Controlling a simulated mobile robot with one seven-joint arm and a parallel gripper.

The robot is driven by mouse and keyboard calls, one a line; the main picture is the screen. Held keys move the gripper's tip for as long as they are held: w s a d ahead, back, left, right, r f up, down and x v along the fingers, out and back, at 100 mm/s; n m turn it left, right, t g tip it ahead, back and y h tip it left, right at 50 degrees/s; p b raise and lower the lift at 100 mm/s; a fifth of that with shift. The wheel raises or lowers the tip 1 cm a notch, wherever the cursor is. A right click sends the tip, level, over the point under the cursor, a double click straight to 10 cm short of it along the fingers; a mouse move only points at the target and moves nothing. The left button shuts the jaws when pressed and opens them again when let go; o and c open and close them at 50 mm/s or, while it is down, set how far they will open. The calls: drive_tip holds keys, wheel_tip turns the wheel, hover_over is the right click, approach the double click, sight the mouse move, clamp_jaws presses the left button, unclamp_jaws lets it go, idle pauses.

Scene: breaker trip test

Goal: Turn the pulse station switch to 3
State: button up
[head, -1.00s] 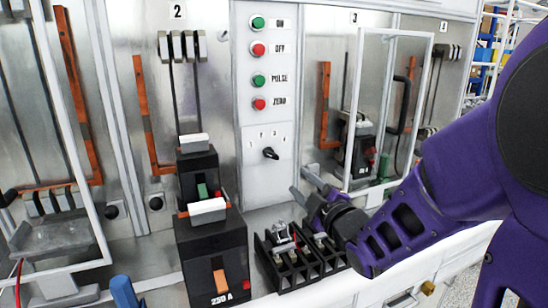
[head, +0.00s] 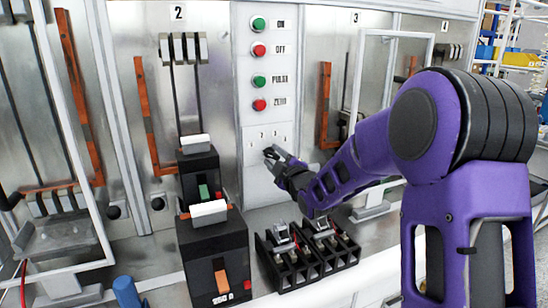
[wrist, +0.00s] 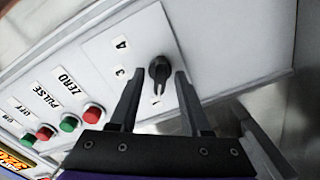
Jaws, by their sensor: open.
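The pulse station switch is a small black rotary knob on a white panel. In the wrist view the knob (wrist: 159,68) sits between my two open fingertips, with a "4" and a "3" printed beside it. I cannot tell for sure which number it points to, or whether the fingers touch it. My gripper (wrist: 158,76) is open with one finger on each side of the knob. In the head view my gripper (head: 272,156) is at the knob on the white panel (head: 253,185) and mostly hides it.
Green and red buttons (head: 259,80) labelled ON, OFF, PULSE and ZERO stand above the switch. Black breakers (head: 212,250) stand to the left. Black terminal blocks (head: 290,262) lie on the bench below my gripper. Framed clear door (head: 390,33) is at the right.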

clamp_jaws()
drive_tip(key=shift+f+m+b, duration=0.1)
drive_tip(key=shift+m+b, duration=0.3)
drive_tip(key=shift+b, duration=0.05)
drive_tip(key=shift+m+b, duration=0.8)
drive_tip(key=shift+m, duration=0.3)
drive_tip(key=m+b, duration=0.1)
drive_tip(key=m, duration=0.3)
drive_tip(key=shift+b, duration=0.4)
drive_tip(key=m, duration=0.4)
drive_tip(key=shift+m, duration=2.4)
